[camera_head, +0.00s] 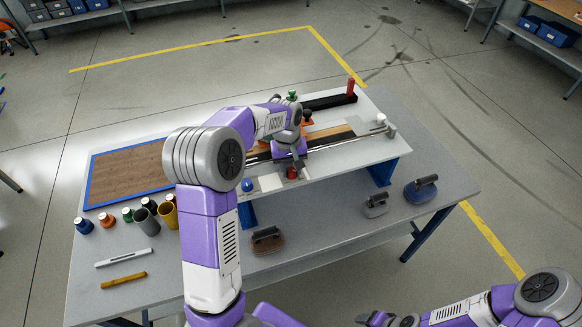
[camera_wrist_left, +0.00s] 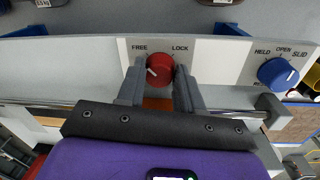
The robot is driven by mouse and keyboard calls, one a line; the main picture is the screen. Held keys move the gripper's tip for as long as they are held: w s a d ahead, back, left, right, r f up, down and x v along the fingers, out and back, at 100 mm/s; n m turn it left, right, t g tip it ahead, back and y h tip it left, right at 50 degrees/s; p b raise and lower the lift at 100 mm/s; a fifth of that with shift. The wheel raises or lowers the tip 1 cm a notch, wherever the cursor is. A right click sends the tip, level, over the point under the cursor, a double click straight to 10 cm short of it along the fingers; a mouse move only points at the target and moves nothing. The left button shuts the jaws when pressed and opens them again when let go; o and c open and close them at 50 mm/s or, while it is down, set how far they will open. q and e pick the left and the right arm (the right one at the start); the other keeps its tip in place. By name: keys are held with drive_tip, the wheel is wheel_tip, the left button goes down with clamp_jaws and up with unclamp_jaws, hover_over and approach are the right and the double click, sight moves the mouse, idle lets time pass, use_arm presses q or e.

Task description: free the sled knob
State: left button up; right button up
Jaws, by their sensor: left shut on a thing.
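The red knob (camera_wrist_left: 160,68) sits on a white plate between the printed words FREE and LOCK in the left wrist view. A pale mark shows on its face, but I cannot tell surely which word it points to. In the head view the red knob (camera_head: 292,173) is on the front of the raised bench unit. My left gripper (camera_wrist_left: 159,76) is shut on the red knob, one finger on each side; it also shows in the head view (camera_head: 291,162). My right gripper (camera_head: 378,319) is at the bottom edge, away from the table, its jaws unclear.
A blue knob (camera_wrist_left: 278,73) with HELD and OPEN labels is on the same panel. Several cups and jars, including a grey cup (camera_head: 147,221), stand at the left. Brown (camera_head: 267,240), grey (camera_head: 376,206) and blue (camera_head: 421,190) handled blocks lie in front and right.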

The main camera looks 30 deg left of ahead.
sight(289, 171)
use_arm(q)
drive_tip(key=shift+r, duration=0.1)
idle(0.3)
drive_tip(key=o, duration=1)
drive_tip(key=shift+o, duration=0.2)
drive_tip(key=r, duration=0.7)
drive_tip(key=shift+s+a+r, duration=0.15)
drive_tip(key=shift+a+r, duration=0.05)
drive_tip(key=shift+r, duration=0.05)
